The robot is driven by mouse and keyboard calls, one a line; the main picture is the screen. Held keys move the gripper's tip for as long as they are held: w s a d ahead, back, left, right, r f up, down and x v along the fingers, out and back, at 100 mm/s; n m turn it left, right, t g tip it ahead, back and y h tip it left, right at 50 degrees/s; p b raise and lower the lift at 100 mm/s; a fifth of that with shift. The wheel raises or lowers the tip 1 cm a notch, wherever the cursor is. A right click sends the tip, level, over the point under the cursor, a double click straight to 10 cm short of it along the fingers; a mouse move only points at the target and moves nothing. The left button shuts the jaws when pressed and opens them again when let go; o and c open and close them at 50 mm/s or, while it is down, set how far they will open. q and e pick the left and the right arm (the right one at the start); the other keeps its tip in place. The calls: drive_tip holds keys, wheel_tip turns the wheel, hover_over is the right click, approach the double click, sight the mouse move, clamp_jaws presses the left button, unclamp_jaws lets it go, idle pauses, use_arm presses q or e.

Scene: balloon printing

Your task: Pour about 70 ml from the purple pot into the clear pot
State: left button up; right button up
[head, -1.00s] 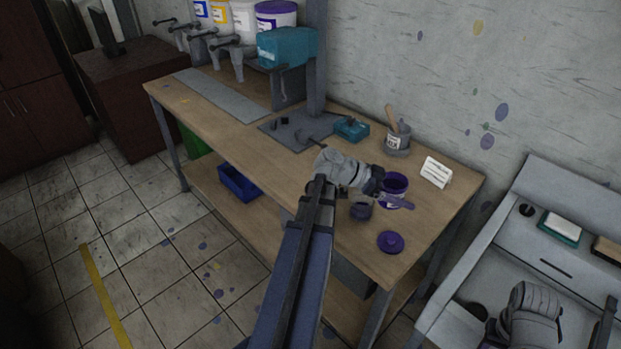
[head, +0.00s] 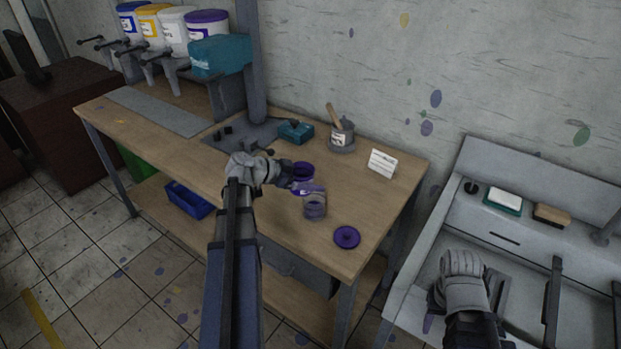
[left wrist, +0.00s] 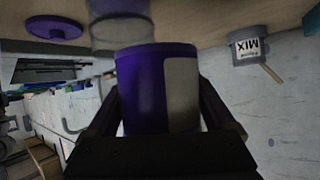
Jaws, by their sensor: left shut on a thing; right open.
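The purple pot (head: 302,170) has its dark opening facing up and looks about upright. My left gripper (head: 308,188) is shut on its side. The pot fills the middle of the left wrist view (left wrist: 145,90), between the two dark fingers, with a pale label on its wall. The clear pot (head: 314,207) stands on the bench just in front of the purple pot; in the left wrist view (left wrist: 118,32) it is partly hidden behind the purple pot. Its level cannot be read. My right gripper (head: 462,264) is open over the grey sink unit.
A purple lid (head: 347,237) lies near the bench's front right. A grey mix pot (head: 341,136) with a wooden stick and a white card (head: 382,163) stand at the back. A teal box (head: 296,131) is further left. The sink unit (head: 400,300) is to the right.

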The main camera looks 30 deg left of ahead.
use_arm(q)
drive_tip(key=shift+a+r+m+g+y+p, duration=0.3)
drive_tip(key=shift+r+m+y+p, duration=0.25)
drive_tip(key=shift+y+p, duration=0.5)
drive_tip(key=shift+a+f+p, duration=0.15)
drive_tip(key=shift+f+p, duration=0.05)
drive_tip(key=shift+p, duration=0.15)
drive_tip(key=shift+f, duration=0.15)
drive_tip(key=shift+a+m, duration=0.1)
drive_tip(key=shift+m, duration=0.15)
drive_tip(key=shift+a+y+p, duration=0.1)
drive_tip(key=shift+y+p, duration=0.25)
drive_tip(key=shift+y, duration=0.3)
drive_tip(key=shift+a+m+y+p, duration=0.2)
drive_tip(key=shift+m+y+p, duration=0.25)
drive_tip(key=shift+m+y, duration=0.2)
drive_tip(key=shift+a+g+y, duration=0.15)
drive_tip(key=shift+g+y, duration=0.15)
drive_tip(key=shift+y, duration=0.15)
drive_tip(key=shift+m, duration=0.25)
drive_tip(key=shift+y, duration=0.3)
